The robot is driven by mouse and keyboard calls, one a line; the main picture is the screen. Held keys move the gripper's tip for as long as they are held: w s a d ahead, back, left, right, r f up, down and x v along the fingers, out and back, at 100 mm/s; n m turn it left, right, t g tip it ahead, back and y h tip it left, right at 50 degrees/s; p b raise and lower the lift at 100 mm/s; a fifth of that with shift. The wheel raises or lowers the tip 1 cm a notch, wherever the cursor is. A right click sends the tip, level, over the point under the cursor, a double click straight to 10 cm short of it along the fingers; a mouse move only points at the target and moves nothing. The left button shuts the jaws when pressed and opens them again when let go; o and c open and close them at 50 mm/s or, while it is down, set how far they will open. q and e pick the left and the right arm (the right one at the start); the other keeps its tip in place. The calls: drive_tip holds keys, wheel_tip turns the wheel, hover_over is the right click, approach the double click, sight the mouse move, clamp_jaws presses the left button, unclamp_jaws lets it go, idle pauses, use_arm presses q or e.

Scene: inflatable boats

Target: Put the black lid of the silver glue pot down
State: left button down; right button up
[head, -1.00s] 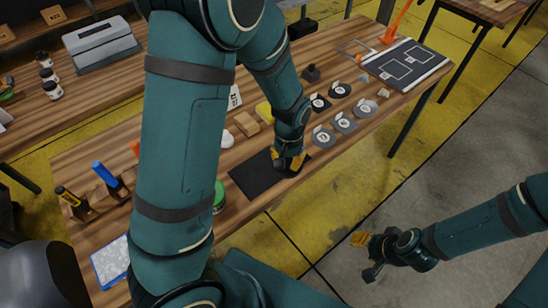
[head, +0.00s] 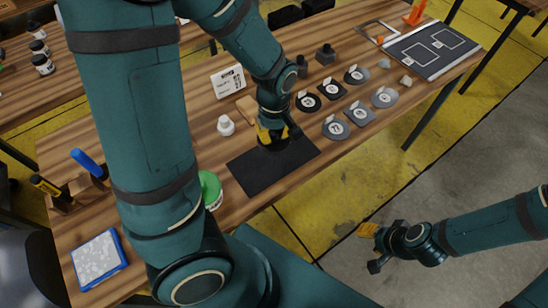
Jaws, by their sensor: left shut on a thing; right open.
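My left gripper (head: 268,138) reaches down over the back edge of the black mat (head: 255,172). Its yellow-tipped fingers are shut on a dark, round-looking thing, apparently the black lid (head: 279,147), low at the mat. The fingers hide part of it, and I cannot tell whether it touches the mat. I cannot make out the silver glue pot; my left arm covers part of the table. My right gripper (head: 371,248) is open and empty, off the table above the grey floor.
Several labelled discs (head: 335,128) lie right of the mat. A small white pot (head: 226,125), a tan block (head: 247,108) and a white label card (head: 228,81) stand left. A green-lidded tin (head: 210,188) is partly behind my arm. The mat's front is clear.

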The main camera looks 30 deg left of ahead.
sight(274, 132)
use_arm(q)
wheel_tip(274, 132, down, 9)
drive_tip(key=b, duration=0.3)
drive_tip(key=shift+f, duration=0.2)
drive_tip(key=c, duration=0.9)
unclamp_jaws()
drive_tip(key=shift+r, duration=0.15)
wheel_tip(274, 132, up, 12)
drive_tip(key=p, duration=0.4)
drive_tip(key=shift+r+p, duration=0.1)
drive_tip(key=shift+p, duration=0.25)
drive_tip(key=shift+d, duration=0.1)
